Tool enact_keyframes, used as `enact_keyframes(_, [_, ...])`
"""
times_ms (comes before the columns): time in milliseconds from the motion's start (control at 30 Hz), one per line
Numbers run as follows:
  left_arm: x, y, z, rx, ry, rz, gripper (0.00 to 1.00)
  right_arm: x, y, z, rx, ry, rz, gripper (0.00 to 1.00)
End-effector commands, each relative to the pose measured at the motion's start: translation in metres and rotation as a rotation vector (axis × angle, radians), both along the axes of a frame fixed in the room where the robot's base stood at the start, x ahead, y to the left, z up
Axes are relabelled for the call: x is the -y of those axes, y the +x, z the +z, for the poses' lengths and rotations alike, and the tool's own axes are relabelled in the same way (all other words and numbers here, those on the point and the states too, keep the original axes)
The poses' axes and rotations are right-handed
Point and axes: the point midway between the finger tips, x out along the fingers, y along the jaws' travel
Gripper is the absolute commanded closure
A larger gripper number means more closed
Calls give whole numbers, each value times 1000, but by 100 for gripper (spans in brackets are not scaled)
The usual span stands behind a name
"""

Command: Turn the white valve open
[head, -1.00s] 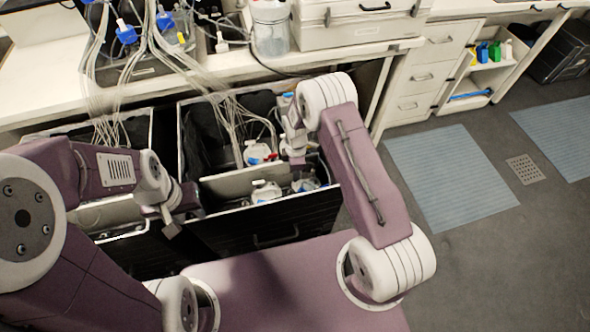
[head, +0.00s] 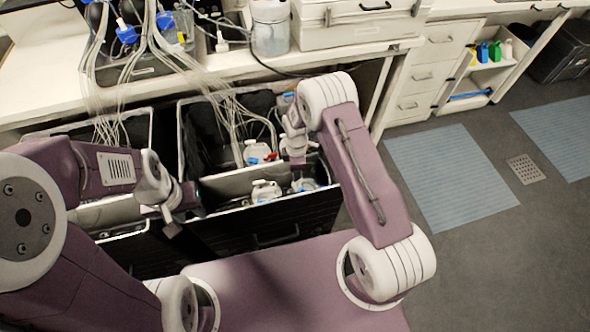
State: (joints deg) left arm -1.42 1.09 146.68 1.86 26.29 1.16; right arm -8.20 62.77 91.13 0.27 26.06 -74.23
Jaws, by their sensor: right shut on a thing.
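My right gripper (head: 299,178) reaches down into the right open drawer and is shut at the top of a clear bottle (head: 312,185). The white valve there is mostly hidden behind the gripper. A second bottle with a white valve on top (head: 265,187) stands just left of it. Another bottle (head: 256,152) with a white valve and small blue and red parts stands further back. My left gripper (head: 172,226) hangs over the gap near the left drawer, away from the bottles; its fingers are too small and dark to read.
The drawers (head: 262,228) have dark fronts and stand open below the white bench (head: 345,50). Thin tubes (head: 232,120) run down from the bench into them. A jug (head: 270,28) and a case stand on the bench. Clear floor lies to the right.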

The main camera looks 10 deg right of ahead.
Motion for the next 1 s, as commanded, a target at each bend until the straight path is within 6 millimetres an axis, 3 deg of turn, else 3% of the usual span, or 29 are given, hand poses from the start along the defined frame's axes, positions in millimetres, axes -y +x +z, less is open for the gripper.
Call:
enact_keyframes(133, [0,0,0,0,0,0,64,5,-1,0,-6,-5,4,100])
enact_keyframes(167, [0,0,0,0,0,0,64,5,-1,0,-6,-5,4,61])
enact_keyframes(200, [0,0,0,0,0,0,64,5,-1,0,-6,-6,4,55])
enact_keyframes(733, [0,0,2,0,0,0,64,4,-2,2,-7,-4,3,55])
enact_keyframes(1000, [0,0,21,0,0,0,64,3,1,28,2,-3,3,55])
